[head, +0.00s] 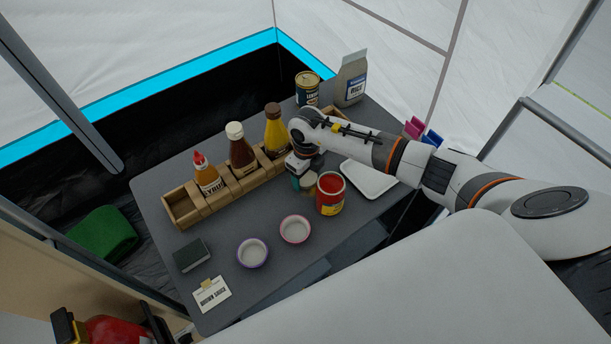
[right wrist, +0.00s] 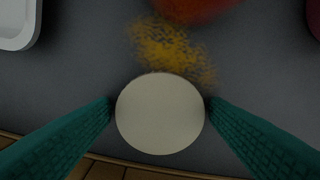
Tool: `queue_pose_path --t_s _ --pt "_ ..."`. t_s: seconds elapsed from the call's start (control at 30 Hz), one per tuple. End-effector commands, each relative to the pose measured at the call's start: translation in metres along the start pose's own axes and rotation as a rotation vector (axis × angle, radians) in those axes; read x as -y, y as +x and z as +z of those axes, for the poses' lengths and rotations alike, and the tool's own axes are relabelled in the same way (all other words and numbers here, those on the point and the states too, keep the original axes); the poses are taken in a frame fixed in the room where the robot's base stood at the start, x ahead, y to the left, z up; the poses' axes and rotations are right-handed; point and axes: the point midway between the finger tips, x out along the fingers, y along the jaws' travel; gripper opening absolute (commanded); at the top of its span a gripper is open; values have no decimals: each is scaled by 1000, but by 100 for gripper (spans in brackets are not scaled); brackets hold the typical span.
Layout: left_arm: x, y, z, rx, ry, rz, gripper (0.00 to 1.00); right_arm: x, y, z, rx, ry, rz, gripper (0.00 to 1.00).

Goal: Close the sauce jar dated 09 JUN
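An open red jar (head: 331,196) with a yellow-marked label and red sauce inside stands upright on the table in the head view. Its date is too small to read. My right gripper (head: 303,183) points down just left of the jar, between it and the wooden rack. In the right wrist view a round cream disc (right wrist: 160,114), like a lid, lies between the green fingertips of my right gripper (right wrist: 160,103). The fingers are at its two sides, at or very near its rim; whether they press on it is unclear. My left gripper is out of view.
The wooden rack (head: 183,208) holds a red-tipped bottle (head: 206,176), a brown bottle (head: 241,152) and a yellow bottle (head: 275,130). Two small bowls (head: 253,252) (head: 295,229) stand in front, a white tray (head: 370,181) right. An orange-yellow smear (right wrist: 170,48) marks the table.

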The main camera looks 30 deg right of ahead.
Motion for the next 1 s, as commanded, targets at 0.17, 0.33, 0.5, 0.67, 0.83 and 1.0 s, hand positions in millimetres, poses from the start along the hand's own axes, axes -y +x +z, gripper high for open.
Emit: queue_pose_path --t_s 0.17,0.33,0.5,0.67,0.83,1.0 --pt "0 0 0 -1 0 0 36 0 0 0 0 0 0 40" --pt "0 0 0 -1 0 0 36 0 0 0 0 0 0 37" --pt "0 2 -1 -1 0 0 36 0 -6 -1 -2 -1 1 37" --pt "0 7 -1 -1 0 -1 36 -1 -32 -1 -5 -2 3 37" --pt "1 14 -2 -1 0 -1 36 -1 -67 -1 -5 -2 3 37" --pt "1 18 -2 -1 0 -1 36 -1 -92 -1 -4 -1 2 37"
